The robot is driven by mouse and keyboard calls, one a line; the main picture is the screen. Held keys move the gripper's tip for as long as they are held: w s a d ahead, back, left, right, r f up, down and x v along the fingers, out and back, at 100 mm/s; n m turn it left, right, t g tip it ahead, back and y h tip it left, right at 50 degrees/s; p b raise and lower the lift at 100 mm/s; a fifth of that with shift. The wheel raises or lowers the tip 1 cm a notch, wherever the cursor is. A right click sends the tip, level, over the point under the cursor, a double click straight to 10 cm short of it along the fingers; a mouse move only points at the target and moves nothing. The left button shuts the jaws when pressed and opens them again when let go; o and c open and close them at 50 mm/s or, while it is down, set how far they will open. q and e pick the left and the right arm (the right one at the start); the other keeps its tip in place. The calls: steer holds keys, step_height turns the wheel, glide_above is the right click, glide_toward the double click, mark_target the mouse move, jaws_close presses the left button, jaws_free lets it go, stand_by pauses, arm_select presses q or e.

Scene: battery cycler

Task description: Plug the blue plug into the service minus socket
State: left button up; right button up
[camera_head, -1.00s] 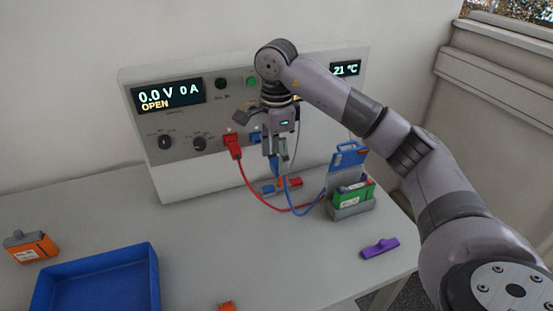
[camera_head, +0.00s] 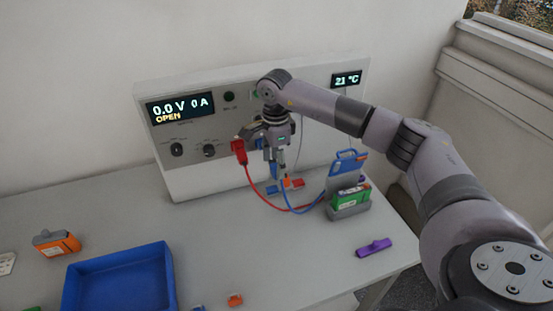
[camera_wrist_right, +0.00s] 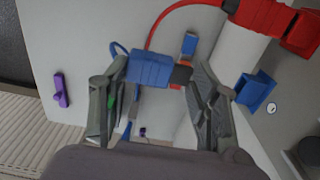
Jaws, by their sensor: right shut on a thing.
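My right gripper (camera_head: 274,165) is in front of the cycler's panel, just right of the red plug (camera_head: 239,148). It is shut on the blue plug, which lies between the fingers in the right wrist view (camera_wrist_right: 150,68). The blue cable (camera_head: 288,203) hangs from the gripper and loops right. A blue socket (camera_wrist_right: 255,90) shows on the panel in the right wrist view, apart from the held plug. Socket labels cannot be read. My left gripper is not in view.
The red plug sits in a red socket (camera_wrist_right: 302,34) close by, its red cable (camera_head: 262,198) looping over the table. Blue and red pieces lie below the gripper. A green battery in a grey holder (camera_head: 350,212), a purple piece (camera_head: 374,248) and a blue tray (camera_head: 167,270) stand around.

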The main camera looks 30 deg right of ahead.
steer(key=w, duration=0.2)
steer(key=w+d+b, duration=0.1)
steer(key=w, duration=0.2)
steer(key=shift+d+r, duration=0.1)
steer(key=shift+r, duration=0.2)
stand_by(1.3)
steer(key=shift+s+f, duration=0.15)
stand_by(0.8)
steer(key=shift+s+a+f, duration=0.15)
steer(key=shift+s+a, duration=0.05)
steer(key=shift+s, duration=0.15)
steer(key=shift+s, duration=0.1)
stand_by(0.5)
steer(key=shift+w+d+b, duration=0.15)
steer(key=shift+w+b, duration=0.15)
steer(key=shift+w, duration=0.2)
stand_by(1.1)
steer(key=shift+w+r, duration=0.2)
steer(key=shift+r, duration=0.05)
stand_by(0.4)
